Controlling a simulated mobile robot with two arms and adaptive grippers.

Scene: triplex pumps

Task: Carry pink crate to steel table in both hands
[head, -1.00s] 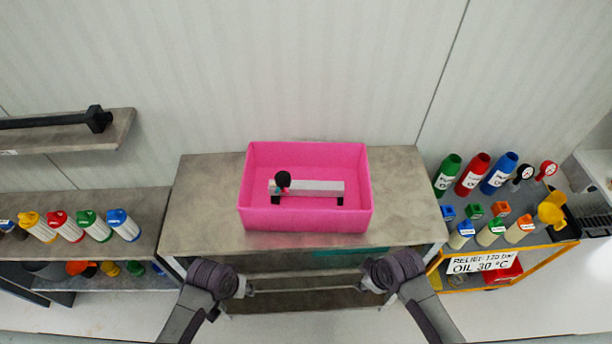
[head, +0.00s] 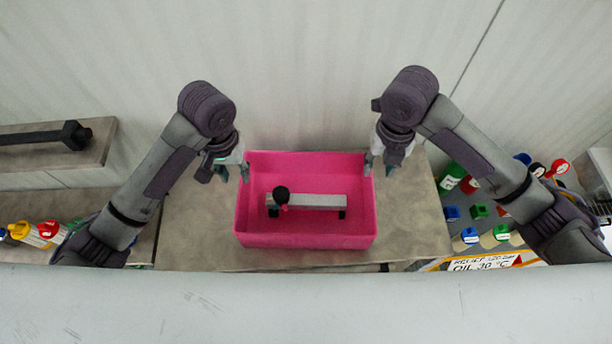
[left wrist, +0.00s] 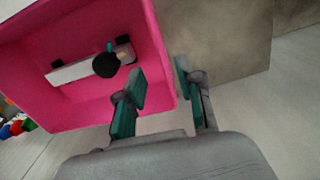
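The pink crate (head: 306,240) sits on a grey worn worktop (head: 195,230) against the wall. Inside it lies a pale bar with black feet and a round black knob (head: 281,194). My left gripper (head: 227,174) is open at the crate's left wall. In the left wrist view its two green-padded fingers (left wrist: 160,88) are apart, one over the crate's inside and one outside, with the pink wall (left wrist: 164,70) between. My right gripper (head: 378,166) is at the crate's right wall, its fingers apart. I cannot tell whether any finger touches the crate.
A shelf with a black bar (head: 45,136) is at the left, above a lower shelf with several colour-capped bottles (head: 38,232). At the right, a cart holds bottles and small coloured blocks (head: 479,211), partly behind my right arm. The worktop beside the crate is clear.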

